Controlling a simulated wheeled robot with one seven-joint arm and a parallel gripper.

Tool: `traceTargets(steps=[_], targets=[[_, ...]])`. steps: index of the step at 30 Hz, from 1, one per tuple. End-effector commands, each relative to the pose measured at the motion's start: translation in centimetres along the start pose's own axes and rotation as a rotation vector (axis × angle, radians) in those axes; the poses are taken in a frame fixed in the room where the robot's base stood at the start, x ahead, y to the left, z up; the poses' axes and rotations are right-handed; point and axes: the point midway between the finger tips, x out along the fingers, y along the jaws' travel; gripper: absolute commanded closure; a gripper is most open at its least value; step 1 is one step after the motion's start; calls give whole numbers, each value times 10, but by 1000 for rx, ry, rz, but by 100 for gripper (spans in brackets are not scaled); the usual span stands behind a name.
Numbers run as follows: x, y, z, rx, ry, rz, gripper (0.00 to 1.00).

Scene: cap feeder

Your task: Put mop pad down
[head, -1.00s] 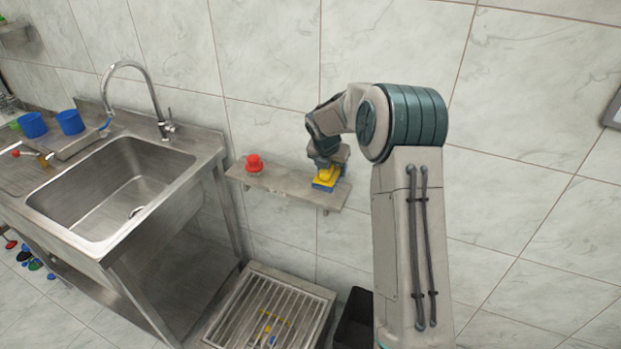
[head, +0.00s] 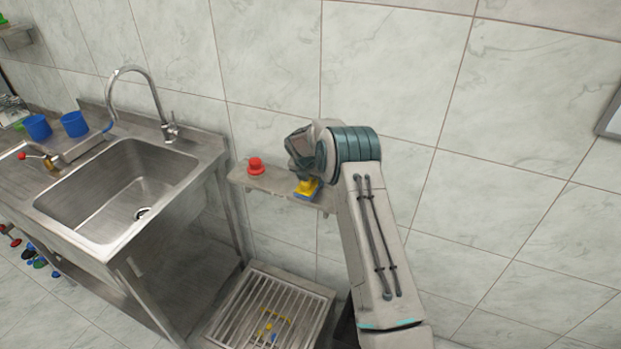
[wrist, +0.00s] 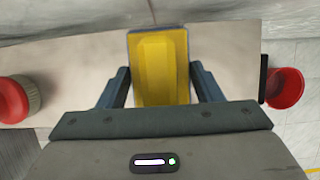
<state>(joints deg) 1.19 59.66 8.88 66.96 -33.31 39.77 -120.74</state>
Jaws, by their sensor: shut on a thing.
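The mop pad, a yellow block with a blue base (head: 307,186), is at the right part of a narrow wall shelf (head: 268,185). It also shows in the wrist view (wrist: 158,70), yellow on top with a blue rim. My gripper (wrist: 161,88) is shut on the mop pad, one finger on each side. In the head view my gripper (head: 304,176) is partly hidden by my own wrist. I cannot tell whether the pad's underside touches the shelf.
A red knob-like object (head: 256,166) stands on the shelf's left part. A steel sink (head: 125,185) with a faucet is at left, with blue cups (head: 75,124) behind it. A slatted floor grate (head: 268,310) lies below. A red bucket (wrist: 285,88) shows right of the shelf.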

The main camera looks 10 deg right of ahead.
Motion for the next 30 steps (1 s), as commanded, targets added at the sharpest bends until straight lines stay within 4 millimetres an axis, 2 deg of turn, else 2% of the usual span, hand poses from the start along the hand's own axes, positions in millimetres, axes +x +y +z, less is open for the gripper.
traceTargets(steps=[3, 12, 13, 15, 24, 30], targets=[[7, 0, -3, 0, -1, 1, 62], [11, 0, -4, 1, -2, 1, 62], [11, 0, -4, 1, -1, 1, 35], [10, 0, -4, 1, -1, 1, 19], [9, 0, -3, 1, -1, 1, 19], [-6, 1, -3, 1, -3, 3, 19]])
